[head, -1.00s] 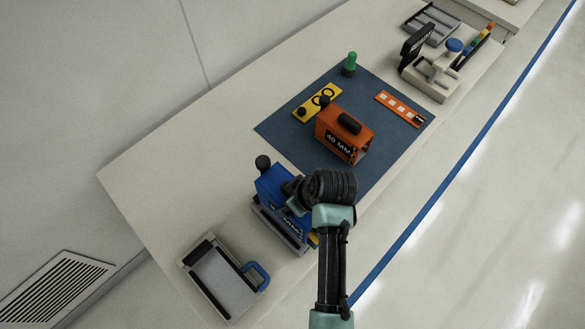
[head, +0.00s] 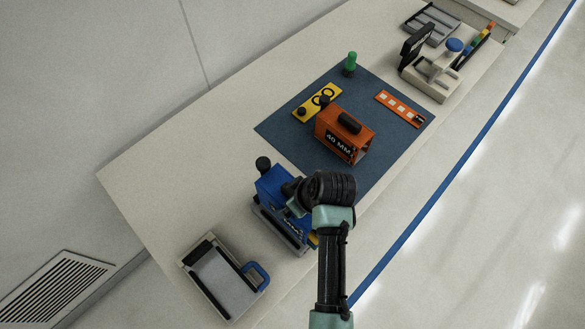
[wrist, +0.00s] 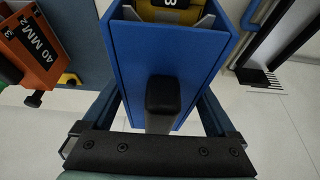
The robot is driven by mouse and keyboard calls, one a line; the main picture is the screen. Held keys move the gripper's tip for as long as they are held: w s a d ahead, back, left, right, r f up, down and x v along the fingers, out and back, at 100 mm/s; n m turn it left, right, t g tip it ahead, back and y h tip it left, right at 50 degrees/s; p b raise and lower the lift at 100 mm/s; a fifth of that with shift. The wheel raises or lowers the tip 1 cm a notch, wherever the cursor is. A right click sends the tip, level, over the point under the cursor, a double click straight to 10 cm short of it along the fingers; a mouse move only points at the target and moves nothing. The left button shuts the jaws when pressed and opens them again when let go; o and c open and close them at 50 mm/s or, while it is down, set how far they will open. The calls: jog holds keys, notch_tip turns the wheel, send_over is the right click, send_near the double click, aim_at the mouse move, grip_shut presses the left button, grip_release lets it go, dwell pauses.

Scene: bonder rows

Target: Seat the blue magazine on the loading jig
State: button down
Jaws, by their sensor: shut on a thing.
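The blue magazine (head: 270,187) is at the near part of the bench, directly over the grey loading jig (head: 272,232). My gripper (head: 297,192) is shut on the magazine from its right side in the head view and partly hides it. In the wrist view the magazine's blue wall (wrist: 130,50) fills the middle, with its black handle (wrist: 163,93) between the arms of my gripper (wrist: 160,118). The magazine looks roughly in line with the jig. I cannot tell whether it touches the jig or sits fully down in it.
An orange magazine marked 40 MM (head: 345,130) stands on the dark blue mat (head: 285,130), with a yellow plate (head: 317,103) and an orange strip (head: 400,109). A grey tray with a blue handle (head: 222,282) lies close below the jig. Bench is bare left of the mat.

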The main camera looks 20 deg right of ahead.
dwell(0.3)
jog(key=shift+f+b, duration=1)
jog(key=shift+f, duration=0.25)
jog(key=shift+f, duration=0.2)
jog(key=shift+f+b, duration=0.35)
jog(key=shift+f, duration=0.2)
jog(key=shift+c, duration=0.3)
grip_release()
jog(key=shift+o, duration=0.3)
jog(key=shift+s+f, duration=0.1)
